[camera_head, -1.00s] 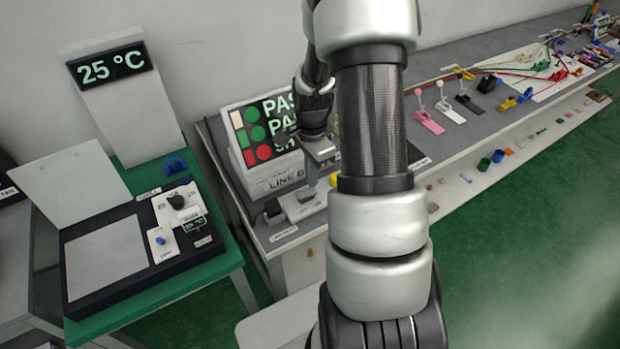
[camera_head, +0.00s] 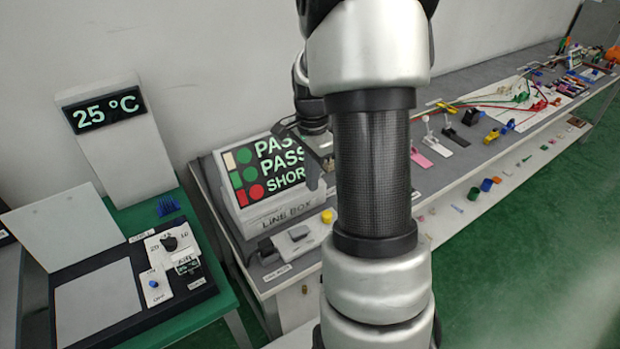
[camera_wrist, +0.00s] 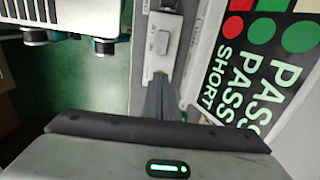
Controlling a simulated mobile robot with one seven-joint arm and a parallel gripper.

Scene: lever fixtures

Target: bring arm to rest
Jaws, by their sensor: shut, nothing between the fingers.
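My gripper (camera_head: 318,182) hangs at the end of my bent arm, in front of the right side of the line box (camera_head: 262,216). Its fingers are closed together with nothing between them, and they also show shut in the wrist view (camera_wrist: 160,97). They point down toward the bench, above the white switch block (camera_head: 298,236), and look apart from it. My forearm crosses the middle of the head view and hides part of the bench behind it. The box's screen (camera_head: 268,166) reads PASS, PASS, SHORT beside coloured dots; it also shows in the wrist view (camera_wrist: 262,62).
On the left, a green table (camera_head: 205,318) carries a black panel with a knob (camera_head: 168,242) and a 25 °C display (camera_head: 103,110). To the right, the bench holds a pink lever (camera_head: 420,157), a white lever and a black lever. Green floor lies in front.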

